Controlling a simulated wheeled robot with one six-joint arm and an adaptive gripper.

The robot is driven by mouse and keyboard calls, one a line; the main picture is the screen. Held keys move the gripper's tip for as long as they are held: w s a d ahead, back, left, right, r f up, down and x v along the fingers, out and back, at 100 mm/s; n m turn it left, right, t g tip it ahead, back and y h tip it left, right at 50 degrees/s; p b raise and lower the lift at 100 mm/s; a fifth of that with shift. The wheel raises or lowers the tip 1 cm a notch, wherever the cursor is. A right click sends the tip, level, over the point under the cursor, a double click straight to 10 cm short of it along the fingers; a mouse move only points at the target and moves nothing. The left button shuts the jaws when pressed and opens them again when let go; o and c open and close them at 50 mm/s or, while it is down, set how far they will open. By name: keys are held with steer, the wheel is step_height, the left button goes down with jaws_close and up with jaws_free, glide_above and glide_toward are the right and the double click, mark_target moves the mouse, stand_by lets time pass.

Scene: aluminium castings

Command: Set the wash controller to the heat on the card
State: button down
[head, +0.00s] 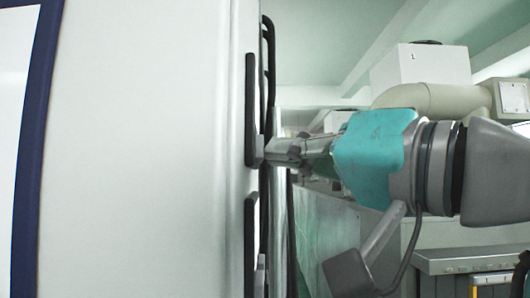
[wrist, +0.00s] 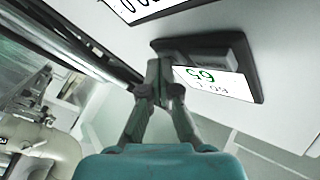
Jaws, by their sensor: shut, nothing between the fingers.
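A dark-framed unit with a lit white screen (wrist: 254,90), likely the wash controller, is on the pale wall face in the wrist view. Its screen shows green digits and a smaller dark line, turned around and hard to read. A grey raised block sits along its frame. My gripper (wrist: 163,70) is shut and empty, its tips at the unit's near corner; I cannot tell whether they touch. In the head view my gripper (head: 268,150) reaches left to the lower end of a dark unit (head: 252,105) seen edge-on. I cannot make out the card for certain.
A second framed plate with dark characters (wrist: 150,8) is cut off at the wrist view's top. Another dark unit (head: 251,240) sits below in the head view. A large white panel (head: 140,150) fills the left. Dark vertical pipes (head: 268,60) run close behind my gripper.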

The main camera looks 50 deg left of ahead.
steer(key=shift+w+d, duration=0.5)
steer(key=shift+w, duration=0.05)
steer(key=shift+w+d, duration=1.65)
steer(key=shift+w, duration=0.3)
